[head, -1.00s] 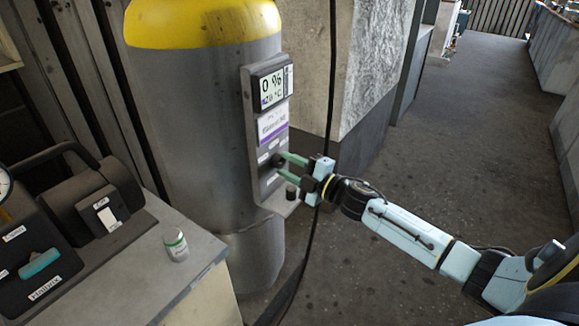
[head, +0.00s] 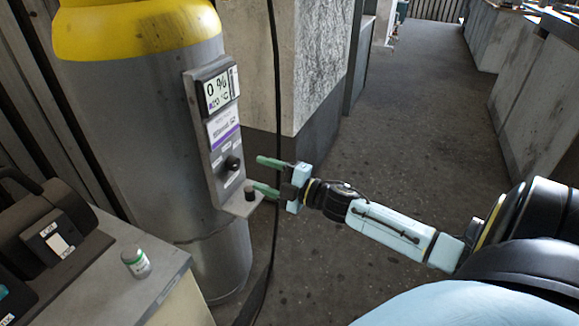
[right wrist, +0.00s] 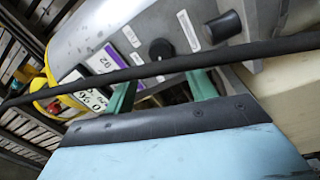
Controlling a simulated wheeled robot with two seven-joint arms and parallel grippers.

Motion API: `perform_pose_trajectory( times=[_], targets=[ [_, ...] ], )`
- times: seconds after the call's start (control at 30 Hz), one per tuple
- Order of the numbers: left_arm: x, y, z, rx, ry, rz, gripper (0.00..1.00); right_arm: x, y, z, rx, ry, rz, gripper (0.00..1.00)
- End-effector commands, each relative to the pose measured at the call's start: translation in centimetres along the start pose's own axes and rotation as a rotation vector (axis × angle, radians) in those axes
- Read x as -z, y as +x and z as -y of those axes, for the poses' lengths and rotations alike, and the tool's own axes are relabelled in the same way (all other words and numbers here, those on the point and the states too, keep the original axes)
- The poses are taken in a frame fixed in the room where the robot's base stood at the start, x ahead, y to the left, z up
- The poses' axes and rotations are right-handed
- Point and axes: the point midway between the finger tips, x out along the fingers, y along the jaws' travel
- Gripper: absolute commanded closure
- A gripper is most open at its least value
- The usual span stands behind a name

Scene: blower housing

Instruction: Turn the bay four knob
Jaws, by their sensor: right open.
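A grey control panel (head: 207,150) on the tall cylinder carries a black round knob (head: 232,163) with small white labels around it. The knob also shows in the right wrist view (right wrist: 160,49), beyond the fingers. A second dark cylindrical knob (head: 250,190) stands on the ledge at the panel's foot. Labels are too small to read, so I cannot tell which is bay four. My right gripper (head: 258,174) is open and empty, right of the panel, apart from the round knob. Its green fingers (right wrist: 163,92) point toward the panel. My left gripper is not in view.
The panel's display (head: 217,90) reads 0 %. A dark hanging cable (head: 275,110) passes near my right fingers and crosses the right wrist view (right wrist: 180,65). A small white jar (head: 136,263) stands on the counter (head: 165,262) at lower left. Open floor lies to the right.

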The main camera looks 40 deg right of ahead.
Motion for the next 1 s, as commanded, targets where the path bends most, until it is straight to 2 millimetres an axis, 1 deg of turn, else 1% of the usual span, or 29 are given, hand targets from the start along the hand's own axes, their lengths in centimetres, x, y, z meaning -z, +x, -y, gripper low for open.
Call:
perform_pose_trajectory(
  times=[0.03,0.2,0.3,0.4,0.6,1.0],
  targets=[
    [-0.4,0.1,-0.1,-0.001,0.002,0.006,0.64,0.0,-1.1,0.1,0.004,0.002,0.003,0.44],
    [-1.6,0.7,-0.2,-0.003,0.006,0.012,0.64,0.1,-4.2,0.1,0.003,0.002,0.001,0.44],
    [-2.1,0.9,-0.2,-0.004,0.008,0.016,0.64,0.0,-5.6,0.0,0.002,0.002,0.002,0.44],
    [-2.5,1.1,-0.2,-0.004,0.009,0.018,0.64,0.0,-6.6,0.0,0.001,0.002,0.001,0.44],
    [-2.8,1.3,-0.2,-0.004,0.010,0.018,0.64,0.1,-7.3,0.0,-0.001,0.000,-0.001,0.44],
    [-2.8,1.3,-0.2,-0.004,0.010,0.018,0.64,0.0,-7.3,0.0,0.000,0.000,-0.001,0.44]
  ],
)
